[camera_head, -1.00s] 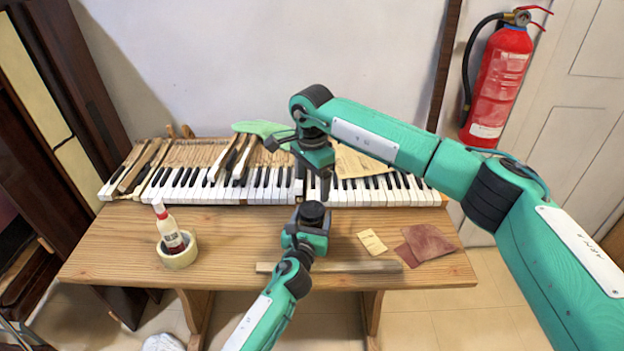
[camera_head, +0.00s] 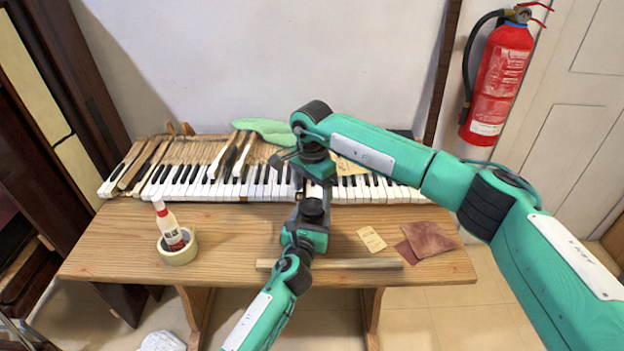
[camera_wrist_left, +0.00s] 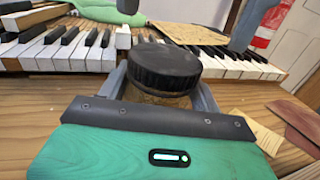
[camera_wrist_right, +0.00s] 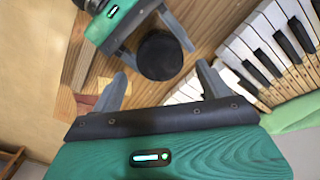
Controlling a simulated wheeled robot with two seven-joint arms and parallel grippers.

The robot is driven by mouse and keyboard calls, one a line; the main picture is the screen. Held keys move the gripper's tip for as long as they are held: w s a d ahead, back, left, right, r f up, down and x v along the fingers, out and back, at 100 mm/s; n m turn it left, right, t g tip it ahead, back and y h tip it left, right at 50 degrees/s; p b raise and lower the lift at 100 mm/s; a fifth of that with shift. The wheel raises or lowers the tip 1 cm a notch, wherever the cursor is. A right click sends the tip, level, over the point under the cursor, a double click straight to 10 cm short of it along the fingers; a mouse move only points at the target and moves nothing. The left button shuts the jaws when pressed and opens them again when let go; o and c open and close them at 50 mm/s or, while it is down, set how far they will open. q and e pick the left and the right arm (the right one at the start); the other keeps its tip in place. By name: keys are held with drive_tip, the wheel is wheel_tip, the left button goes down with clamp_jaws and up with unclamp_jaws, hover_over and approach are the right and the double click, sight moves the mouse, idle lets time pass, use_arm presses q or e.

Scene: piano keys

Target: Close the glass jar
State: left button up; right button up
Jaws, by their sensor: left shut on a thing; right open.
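The glass jar (camera_wrist_left: 160,98) stands upright between the fingers of my left gripper (camera_wrist_left: 160,88), which is shut on its body. Its round black lid (camera_wrist_left: 165,66) sits on top; I cannot tell how tightly it is seated. The lid also shows in the head view (camera_head: 314,209) and in the right wrist view (camera_wrist_right: 160,55). My right gripper (camera_wrist_right: 162,76) is open and empty, pointing down close to the lid, with its fingertips apart and not around it. In the head view my right gripper (camera_head: 319,190) is just behind and above the lid.
A piano keyboard (camera_head: 225,186) lies along the back of the wooden table (camera_head: 120,247). A red-and-white bottle (camera_head: 168,226) stands in a tape roll (camera_head: 178,255) at left. A wooden strip (camera_head: 345,264), a paper card (camera_head: 371,239) and brown sandpaper (camera_head: 428,238) lie at the front right.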

sight(312, 206)
drive_tip(key=shift+f, duration=1.9)
drive_tip(key=c, duration=1)
drive_tip(key=m, duration=0.6)
drive_tip(key=shift+m, duration=0.4)
drive_tip(key=m, duration=1.7)
drive_tip(key=shift+m, duration=0.3)
drive_tip(key=o, duration=1.2)
drive_tip(key=shift+c, duration=0.2)
